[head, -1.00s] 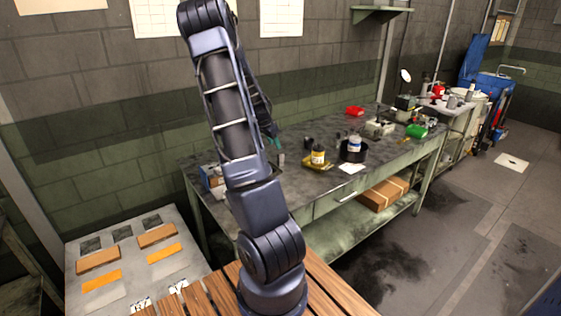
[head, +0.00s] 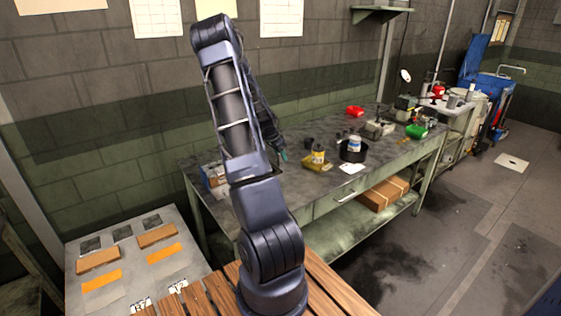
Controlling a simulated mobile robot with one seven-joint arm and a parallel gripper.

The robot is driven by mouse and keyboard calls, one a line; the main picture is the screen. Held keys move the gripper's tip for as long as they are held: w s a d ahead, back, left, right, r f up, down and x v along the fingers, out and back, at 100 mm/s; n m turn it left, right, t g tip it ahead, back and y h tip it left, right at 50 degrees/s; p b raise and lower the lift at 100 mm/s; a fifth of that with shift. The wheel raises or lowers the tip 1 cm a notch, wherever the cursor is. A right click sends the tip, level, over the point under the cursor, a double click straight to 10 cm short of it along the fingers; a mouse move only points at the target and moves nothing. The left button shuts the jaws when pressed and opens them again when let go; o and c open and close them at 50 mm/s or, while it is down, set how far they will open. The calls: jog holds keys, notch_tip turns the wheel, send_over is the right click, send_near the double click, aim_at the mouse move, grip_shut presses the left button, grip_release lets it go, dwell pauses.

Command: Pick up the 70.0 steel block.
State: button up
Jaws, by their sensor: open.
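My arm reaches up and over the workbench (head: 300,189). My gripper (head: 282,154), with teal fingertips, points down close over the left part of the bench top. It is small in the head view and partly behind my forearm; its jaws are open. The steel block does not show clearly now. A small light grey block stood on the bench at this spot a second ago, and the gripper now covers that place. I cannot tell whether the fingers are around the block or touching it.
A blue-and-white box (head: 216,181) sits at the bench's left end. A white paper (head: 351,168) lies near the front edge.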

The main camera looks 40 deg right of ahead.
jog(key=shift+x, duration=1.05)
jog(key=shift+c, duration=0.4)
grip_shut()
